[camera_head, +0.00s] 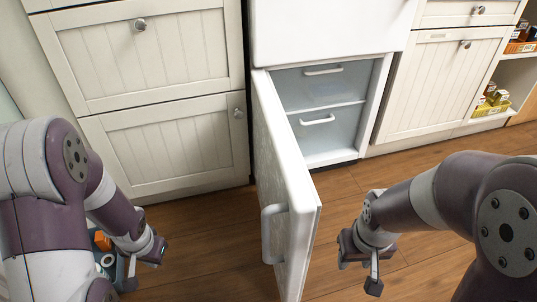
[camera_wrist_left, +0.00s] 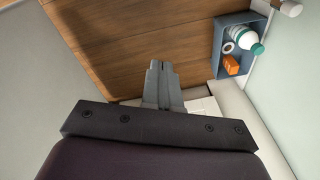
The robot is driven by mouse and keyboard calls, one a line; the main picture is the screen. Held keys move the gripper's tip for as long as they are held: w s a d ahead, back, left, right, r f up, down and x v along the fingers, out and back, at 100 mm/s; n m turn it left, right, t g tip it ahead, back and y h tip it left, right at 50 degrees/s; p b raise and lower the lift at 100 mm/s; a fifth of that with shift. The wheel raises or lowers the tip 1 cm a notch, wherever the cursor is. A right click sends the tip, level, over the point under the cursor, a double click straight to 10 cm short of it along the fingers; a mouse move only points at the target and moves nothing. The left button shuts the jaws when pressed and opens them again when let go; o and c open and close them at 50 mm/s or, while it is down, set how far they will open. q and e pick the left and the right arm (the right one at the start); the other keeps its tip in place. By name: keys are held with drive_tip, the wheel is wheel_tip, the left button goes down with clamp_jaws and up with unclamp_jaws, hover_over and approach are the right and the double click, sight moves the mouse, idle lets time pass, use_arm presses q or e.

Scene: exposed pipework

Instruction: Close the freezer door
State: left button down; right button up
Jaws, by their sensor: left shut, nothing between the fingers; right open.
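The white freezer door (camera_head: 291,185) stands wide open, hinged on its left side and swung out toward me. Its light handle (camera_head: 273,233) is on the left face, near the free edge. The freezer compartment (camera_head: 330,98) shows two translucent drawers with pale handles, both pushed in. My right gripper (camera_head: 362,270) is open and empty, low over the floor to the right of the door and apart from it. My left gripper (camera_head: 150,252) is to the left of the door, apart from it; in the left wrist view its fingers (camera_wrist_left: 161,82) are shut with nothing between them.
White cabinets (camera_head: 165,140) stand left of the freezer, and another cabinet (camera_head: 440,80) stands right. A blue-grey box (camera_wrist_left: 222,45) holding a bottle and an orange item is on the floor near my left gripper. Shelves with boxes are at far right. Wooden floor right of the door is clear.

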use_arm(q)
drive_tip(key=w+r+m+t+h+p, duration=0.2)
drive_tip(key=w+r+m+t+p, duration=0.15)
drive_tip(key=w+r, duration=0.2)
use_arm(e)
wheel_tip(320, 180, up, 12)
drive_tip(key=p, duration=0.4)
use_arm(q)
drive_tip(key=m+g+h+b, duration=0.2)
drive_tip(key=m+h, duration=0.9)
drive_tip(key=h, duration=0.6)
approach(284, 192)
drive_tip(key=d+b, duration=0.2)
drive_tip(key=d, duration=0.1)
drive_tip(key=d+b, duration=0.2)
drive_tip(key=shift+w+d+r, duration=0.2)
drive_tip(key=shift+w+r, duration=0.05)
drive_tip(key=shift+w, duration=0.05)
drive_tip(key=shift+w+d+r, duration=0.15)
drive_tip(key=shift+d, duration=0.5)
use_arm(e)
drive_tip(key=shift+f, duration=3)
